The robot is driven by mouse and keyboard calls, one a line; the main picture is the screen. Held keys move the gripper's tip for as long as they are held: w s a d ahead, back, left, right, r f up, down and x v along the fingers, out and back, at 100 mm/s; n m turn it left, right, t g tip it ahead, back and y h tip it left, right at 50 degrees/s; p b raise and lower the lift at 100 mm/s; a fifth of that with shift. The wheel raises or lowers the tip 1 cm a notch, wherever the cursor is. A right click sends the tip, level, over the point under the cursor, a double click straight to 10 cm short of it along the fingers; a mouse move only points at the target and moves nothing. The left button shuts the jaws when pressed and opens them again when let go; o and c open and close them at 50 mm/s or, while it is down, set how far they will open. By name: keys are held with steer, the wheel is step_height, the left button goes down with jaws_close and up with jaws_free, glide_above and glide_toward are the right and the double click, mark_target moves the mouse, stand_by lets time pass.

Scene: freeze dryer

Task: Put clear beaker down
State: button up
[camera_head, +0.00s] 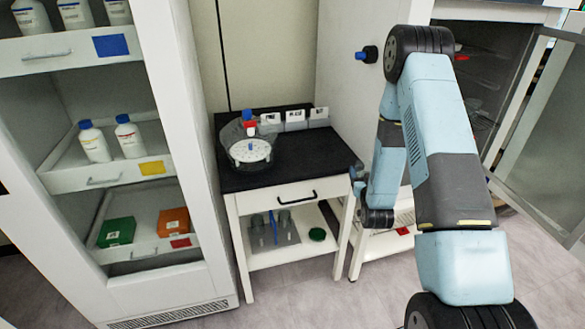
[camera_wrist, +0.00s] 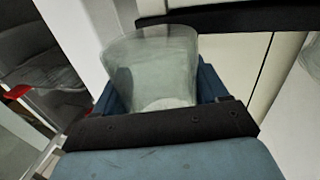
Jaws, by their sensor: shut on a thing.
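The clear beaker (camera_wrist: 152,70) shows in the wrist view, between the blue fingers of my gripper (camera_wrist: 160,92). My gripper is shut on it. The beaker looks empty and see-through, and its lower part is hidden by the gripper body. In the head view my arm reaches down at the right of the small black-topped table (camera_head: 295,160). There the beaker is not clearly visible, and my gripper is mostly hidden behind my own arm.
A shelf cabinet (camera_head: 175,130) stands left. An open chamber (camera_head: 490,75) with a glass door (camera_head: 545,150) is at right.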

steer(key=shift+a, duration=0.25)
steer(key=shift+a+r, duration=0.1)
steer(key=shift+a, duration=0.05)
steer(key=s+a+r+n+y, duration=0.3)
steer(key=a+r+y, duration=0.2)
steer(key=a+r, duration=1)
steer(key=shift+g, duration=0.3)
steer(key=w+a+f, duration=0.9)
steer(key=shift+w, duration=0.3)
steer(key=shift+f, duration=1.65)
